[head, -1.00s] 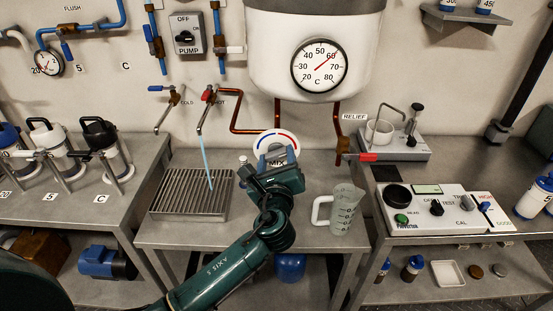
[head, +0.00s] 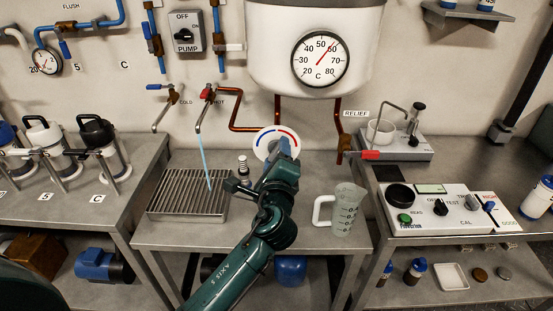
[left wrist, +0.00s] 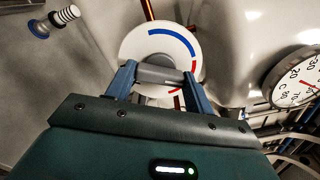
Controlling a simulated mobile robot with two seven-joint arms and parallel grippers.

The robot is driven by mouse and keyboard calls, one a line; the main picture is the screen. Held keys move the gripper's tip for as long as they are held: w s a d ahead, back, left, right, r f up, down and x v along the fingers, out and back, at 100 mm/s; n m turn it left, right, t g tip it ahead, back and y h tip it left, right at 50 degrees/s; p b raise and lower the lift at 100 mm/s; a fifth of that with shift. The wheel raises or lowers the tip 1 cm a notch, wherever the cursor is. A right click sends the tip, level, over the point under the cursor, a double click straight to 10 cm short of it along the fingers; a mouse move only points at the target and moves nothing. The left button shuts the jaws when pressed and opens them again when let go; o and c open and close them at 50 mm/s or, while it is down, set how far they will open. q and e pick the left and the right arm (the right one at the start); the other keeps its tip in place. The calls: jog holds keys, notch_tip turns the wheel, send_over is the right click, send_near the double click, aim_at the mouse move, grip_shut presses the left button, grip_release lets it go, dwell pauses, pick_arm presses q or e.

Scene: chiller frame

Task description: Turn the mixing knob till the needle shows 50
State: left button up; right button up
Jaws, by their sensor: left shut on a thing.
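The mixing knob's round white plate (head: 264,143), with a blue and a red arc, is on the wall below the tank, partly hidden by my gripper. The plate also shows in the left wrist view (left wrist: 135,45). My left gripper (left wrist: 158,76) is shut on the knob's grey bar, which lies between its two fingers. In the head view my left gripper (head: 280,151) covers the bar. The round gauge (head: 320,59) on the white tank reads 20 to 80 C. Its red needle points up and right, between 50 and 60. My right gripper is not in view.
Water runs from the red-handled hot tap (head: 207,92) onto a slatted drain tray (head: 186,205). The cold tap (head: 171,97) shows no stream. A measuring jug (head: 348,210) stands right of my arm. A small ringed cylinder (head: 243,165) stands left of my gripper.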

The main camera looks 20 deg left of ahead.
pick_arm(q)
jog(key=shift+n, duration=0.4)
jog(key=o, duration=1)
